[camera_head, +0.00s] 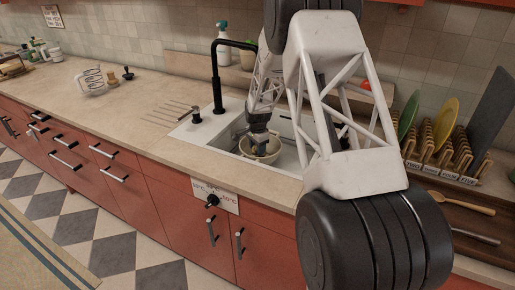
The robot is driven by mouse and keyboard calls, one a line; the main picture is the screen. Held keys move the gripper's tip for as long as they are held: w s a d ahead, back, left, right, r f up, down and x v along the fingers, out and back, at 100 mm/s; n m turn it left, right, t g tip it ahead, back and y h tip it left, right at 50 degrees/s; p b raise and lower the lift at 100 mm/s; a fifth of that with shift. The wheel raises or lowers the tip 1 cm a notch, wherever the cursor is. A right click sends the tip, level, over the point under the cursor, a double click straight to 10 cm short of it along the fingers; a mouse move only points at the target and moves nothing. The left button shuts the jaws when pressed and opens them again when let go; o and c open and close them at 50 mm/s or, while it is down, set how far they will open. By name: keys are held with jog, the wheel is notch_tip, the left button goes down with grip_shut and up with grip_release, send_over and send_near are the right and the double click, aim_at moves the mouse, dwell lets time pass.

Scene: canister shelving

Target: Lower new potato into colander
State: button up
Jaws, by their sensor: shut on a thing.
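The colander (270,157) appears as a pale round bowl in the sink basin. My gripper (258,147) points down into the colander's opening, with its fingertips at or just below the rim level. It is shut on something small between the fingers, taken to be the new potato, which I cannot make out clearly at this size. Whether it touches the colander's inside cannot be told. My own arm covers the right part of the sink.
The sink (223,143) is set in the counter, with a black faucet (216,75) arching close to the left of my arm. A rack with plates (445,122) stands at right. A spray bottle (223,45) is behind. The left counter has free room.

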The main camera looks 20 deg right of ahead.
jog(key=shift+f, duration=0.45)
dwell(0.6)
jog(key=o, duration=1)
jog(key=shift+r, duration=0.1)
jog(key=shift+r, duration=3.8)
